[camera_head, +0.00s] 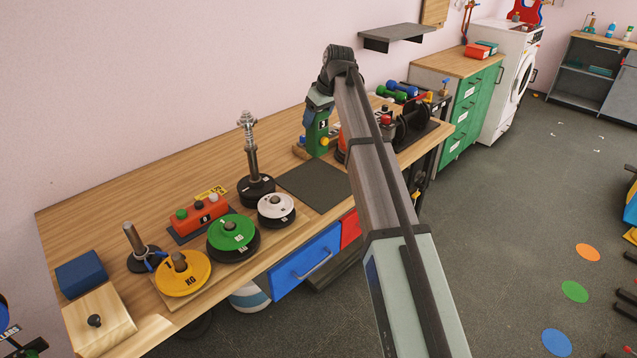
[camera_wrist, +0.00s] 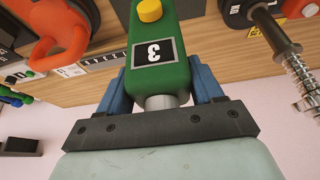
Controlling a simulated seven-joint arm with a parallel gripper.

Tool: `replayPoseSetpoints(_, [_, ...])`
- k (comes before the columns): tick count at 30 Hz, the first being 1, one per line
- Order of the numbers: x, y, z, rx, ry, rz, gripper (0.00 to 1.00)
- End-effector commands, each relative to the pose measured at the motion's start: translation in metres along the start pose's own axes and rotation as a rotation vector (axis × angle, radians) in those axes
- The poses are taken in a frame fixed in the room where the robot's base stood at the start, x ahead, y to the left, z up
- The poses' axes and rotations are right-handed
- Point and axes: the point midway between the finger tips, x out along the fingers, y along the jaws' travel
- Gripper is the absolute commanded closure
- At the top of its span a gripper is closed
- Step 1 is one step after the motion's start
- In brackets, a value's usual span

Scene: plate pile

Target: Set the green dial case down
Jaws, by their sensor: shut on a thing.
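The green dial case (camera_head: 316,136) has a dark label with a white 3 and a yellow knob. It is upright over the wooden bench, left of my arm in the head view. I cannot tell whether its base touches the bench. In the wrist view the case (camera_wrist: 174,79) fills the middle, its 3 upside down. My gripper (camera_wrist: 163,92) has a blue finger on each side of it and is shut on its grey neck. In the head view my gripper (camera_head: 319,101) is at the case's top end.
A dark mat (camera_head: 314,185) lies bare in front of the case. Left of it are a metal post (camera_head: 251,150) on black plates, a white weight (camera_head: 276,207), a green weight (camera_head: 232,233) and a red button box (camera_head: 199,213). A kettlebell (camera_wrist: 62,37) is close beside the case.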

Motion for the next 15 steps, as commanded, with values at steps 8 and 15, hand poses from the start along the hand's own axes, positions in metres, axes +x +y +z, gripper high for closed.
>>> replayPoseSetpoints(8, [0.013,-0.005,0.012,-0.031,-0.015,-0.015,1.00])
replayPoseSetpoints(15, [0.048,-0.006,0.027,-0.031,-0.015,-0.015,1.00])
